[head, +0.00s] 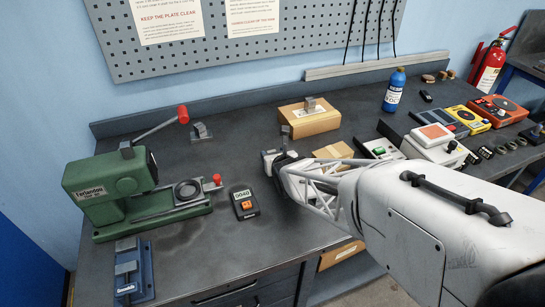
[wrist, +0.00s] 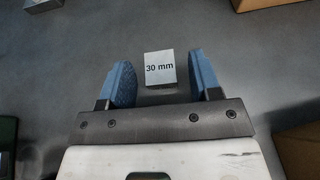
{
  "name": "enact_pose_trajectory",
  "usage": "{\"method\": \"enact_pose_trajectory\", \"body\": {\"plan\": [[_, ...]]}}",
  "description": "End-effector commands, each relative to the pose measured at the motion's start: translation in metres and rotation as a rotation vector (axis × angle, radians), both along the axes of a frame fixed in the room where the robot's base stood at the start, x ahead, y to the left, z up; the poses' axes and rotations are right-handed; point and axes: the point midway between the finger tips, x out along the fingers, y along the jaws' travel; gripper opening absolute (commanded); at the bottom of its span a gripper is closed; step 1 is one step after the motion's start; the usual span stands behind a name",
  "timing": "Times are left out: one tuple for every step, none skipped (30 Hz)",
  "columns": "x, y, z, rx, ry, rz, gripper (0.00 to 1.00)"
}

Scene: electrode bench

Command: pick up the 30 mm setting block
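The 30 mm setting block (wrist: 160,68) is a small pale block with "30 mm" in black on its face. In the wrist view it sits on the dark bench top between the blue pads of my gripper (wrist: 164,82), toward the fingertips. Gaps show on both sides, so the fingers are open and apart from it. In the head view my gripper (head: 278,160) is low over the middle of the bench, left of the cardboard box.
A cardboard box (head: 308,119) with a grey block on top stands behind my gripper. A green machine (head: 125,187) with a red-knobbed lever and a small black meter (head: 244,203) are to the left. Another grey block (head: 201,132) stands at the back. Boxes and instruments crowd the right.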

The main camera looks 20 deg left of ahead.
Motion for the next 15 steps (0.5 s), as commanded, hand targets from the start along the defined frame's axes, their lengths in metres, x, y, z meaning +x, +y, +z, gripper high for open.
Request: {"method": "enact_pose_trajectory", "body": {"plan": [[0.0, 0.0, 0.0, 0.0, 0.0, 0.0, 0.49], [0.0, 0.0, 0.0, 0.0, 0.0, 0.0, 0.45], [0.0, 0.0, 0.0, 0.0, 0.0, 0.0, 0.39], [0.0, 0.0, 0.0, 0.0, 0.0, 0.0, 0.34], [0.0, 0.0, 0.0, 0.0, 0.0, 0.0, 0.3], [0.0, 0.0, 0.0, 0.0, 0.0, 0.0, 0.23], [0.0, 0.0, 0.0, 0.0, 0.0, 0.0, 0.19], [0.0, 0.0, 0.0, 0.0, 0.0, 0.0, 0.14], [0.0, 0.0, 0.0, 0.0, 0.0, 0.0, 0.08], [0.0, 0.0, 0.0, 0.0, 0.0, 0.0, 0.04], [0.0001, 0.0001, 0.0006, 0.001, -0.001, 0.0, 0.01], [0.0001, 0.0001, 0.0006, 0.001, -0.001, 0.0, 0.01], [0.0001, 0.0001, 0.0006, 0.001, -0.001, 0.0, 0.01], [0.0001, 0.0001, 0.0006, 0.001, -0.001, 0.0, 0.01], [0.0001, 0.0001, 0.0006, 0.001, -0.001, 0.0, 0.01]]}}
